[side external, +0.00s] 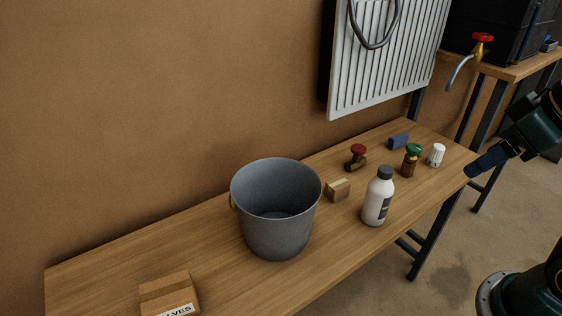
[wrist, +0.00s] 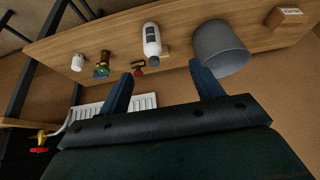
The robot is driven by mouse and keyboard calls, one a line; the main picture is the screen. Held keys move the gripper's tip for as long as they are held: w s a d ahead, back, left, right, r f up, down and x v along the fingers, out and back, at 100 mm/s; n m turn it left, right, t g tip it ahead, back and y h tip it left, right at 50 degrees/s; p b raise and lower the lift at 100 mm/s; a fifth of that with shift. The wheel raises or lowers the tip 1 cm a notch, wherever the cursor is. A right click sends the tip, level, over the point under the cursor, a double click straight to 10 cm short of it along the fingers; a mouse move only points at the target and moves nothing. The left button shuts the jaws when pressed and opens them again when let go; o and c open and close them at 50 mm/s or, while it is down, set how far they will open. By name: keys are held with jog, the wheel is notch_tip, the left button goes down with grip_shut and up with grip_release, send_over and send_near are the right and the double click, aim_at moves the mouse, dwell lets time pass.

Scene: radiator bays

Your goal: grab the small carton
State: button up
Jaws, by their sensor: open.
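A brown carton (side external: 168,290) with a white label ending in "LVES" sits at the near left end of the wooden bench, cut by the bottom edge of the side view. It also shows at the top right of the wrist view (wrist: 283,18). A smaller tan block (side external: 338,190) lies between the bucket and the white bottle; I cannot tell whether it is a carton or a fitting. My gripper (side external: 472,170) is beyond the bench's right end, far from the brown carton. In the wrist view its blue fingers (wrist: 162,70) are spread with nothing between them.
A grey bucket (side external: 275,225) stands between the brown carton and the white bottle (side external: 378,197). Red (side external: 356,158) and green (side external: 412,160) valves, a blue piece (side external: 398,141) and a white knob (side external: 436,155) fill the right end. A radiator (side external: 385,60) hangs above.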

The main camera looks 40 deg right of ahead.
jog(key=m+g+y, duration=0.5)
jog(key=m, duration=1.4)
send_over(339, 182)
jog(key=d, duration=0.5)
notch_tip(339, 182, down, 17)
jog(key=shift+s+d+x, duration=0.1)
jog(key=shift+x, duration=2.15)
jog(key=shift+s+d+x, duration=0.15)
jog(key=shift+x, duration=2.05)
jog(key=shift+f, duration=0.15)
